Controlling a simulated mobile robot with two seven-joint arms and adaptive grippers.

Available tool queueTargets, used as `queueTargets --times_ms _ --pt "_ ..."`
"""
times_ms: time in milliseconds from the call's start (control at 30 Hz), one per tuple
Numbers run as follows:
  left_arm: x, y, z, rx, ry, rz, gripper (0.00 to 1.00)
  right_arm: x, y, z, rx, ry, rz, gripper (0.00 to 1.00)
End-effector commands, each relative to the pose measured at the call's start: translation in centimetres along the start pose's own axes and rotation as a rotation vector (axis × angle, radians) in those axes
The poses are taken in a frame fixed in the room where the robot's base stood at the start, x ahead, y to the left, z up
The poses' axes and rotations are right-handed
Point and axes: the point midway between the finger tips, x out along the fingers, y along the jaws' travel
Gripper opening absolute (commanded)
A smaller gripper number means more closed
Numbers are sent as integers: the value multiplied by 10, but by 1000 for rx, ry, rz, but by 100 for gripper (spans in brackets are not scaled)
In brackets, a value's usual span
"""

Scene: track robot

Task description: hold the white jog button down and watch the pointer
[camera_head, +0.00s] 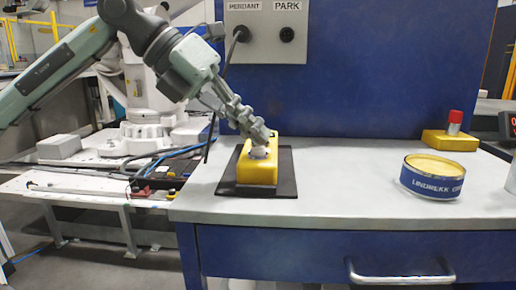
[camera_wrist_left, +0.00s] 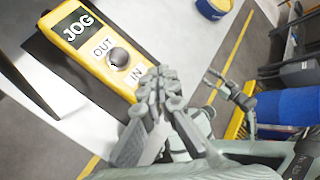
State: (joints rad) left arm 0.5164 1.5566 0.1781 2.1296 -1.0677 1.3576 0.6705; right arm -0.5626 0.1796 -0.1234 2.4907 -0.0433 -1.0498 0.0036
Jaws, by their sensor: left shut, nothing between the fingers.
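A yellow jog box (camera_head: 257,172) lies on a black mat (camera_head: 285,180) on the bench. My left gripper (camera_head: 262,136) is shut and empty, pointing down at the top of the box. In the left wrist view, the box (camera_wrist_left: 90,50) carries a JOG label, OUT and IN labels and a round grey knob (camera_wrist_left: 120,57). The shut fingers (camera_wrist_left: 152,82) cover the box's near end, and the white button is hidden there. I cannot make out a pointer.
A blue tin (camera_head: 432,178) with a yellow top stands at the right of the bench (camera_head: 340,190). A yellow box with a red button (camera_head: 454,122) sits behind it. A grey panel (camera_head: 266,32) with PENDANT and PARK labels hangs above. The bench middle is clear.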

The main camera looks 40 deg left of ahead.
Motion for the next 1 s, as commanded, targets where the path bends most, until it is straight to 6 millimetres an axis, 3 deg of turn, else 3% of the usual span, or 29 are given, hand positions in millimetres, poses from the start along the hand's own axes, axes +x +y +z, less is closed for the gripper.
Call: queueTargets --times_ms 1000 --pt "7 5 -5 0 2 0 0 6 -1 7 0 0 0 52"
